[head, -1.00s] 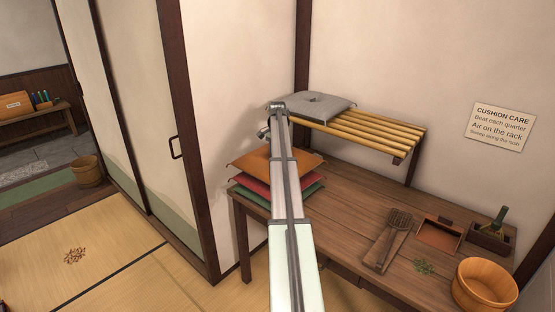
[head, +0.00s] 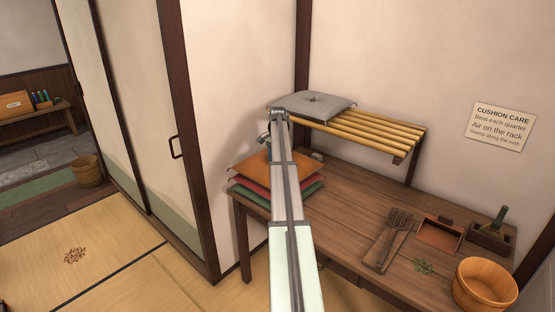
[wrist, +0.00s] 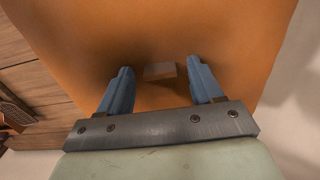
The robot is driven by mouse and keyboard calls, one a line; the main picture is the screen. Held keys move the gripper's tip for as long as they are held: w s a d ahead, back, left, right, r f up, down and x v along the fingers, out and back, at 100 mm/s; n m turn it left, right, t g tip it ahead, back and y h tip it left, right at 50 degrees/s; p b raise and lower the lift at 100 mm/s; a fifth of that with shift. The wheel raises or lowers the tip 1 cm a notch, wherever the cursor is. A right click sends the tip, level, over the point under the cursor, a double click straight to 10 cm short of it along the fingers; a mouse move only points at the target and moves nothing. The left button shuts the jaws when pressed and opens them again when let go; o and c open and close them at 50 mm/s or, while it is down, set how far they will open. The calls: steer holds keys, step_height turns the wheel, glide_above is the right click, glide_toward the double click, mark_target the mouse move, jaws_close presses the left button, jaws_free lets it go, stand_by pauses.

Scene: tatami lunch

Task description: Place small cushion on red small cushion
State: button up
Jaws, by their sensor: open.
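An orange cushion (head: 250,172) lies on top of a stack at the left end of the wooden table. A red cushion (head: 252,188) is directly under it and a green cushion (head: 250,197) is lowest. My arm hides the middle of the stack. My gripper (wrist: 160,66) is open just over the orange cushion, which fills most of the wrist view (wrist: 200,25). A small brown block-like tab (wrist: 160,71) on the cushion stands between the two blue fingers, with a gap on each side. A grey cushion (head: 325,106) lies on the slatted rack.
The slatted rack (head: 370,128) overhangs the table close to the stack, right of my gripper. On the table (head: 345,195) are a brush-like tool (head: 390,240), a dustpan (head: 438,235) and a wooden tub (head: 484,285). The wall (head: 235,80) stands behind the stack.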

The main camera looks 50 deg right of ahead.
step_height(320, 180, up, 12)
stand_by(0.6)
steer(key=shift+r, duration=0.1)
stand_by(0.4)
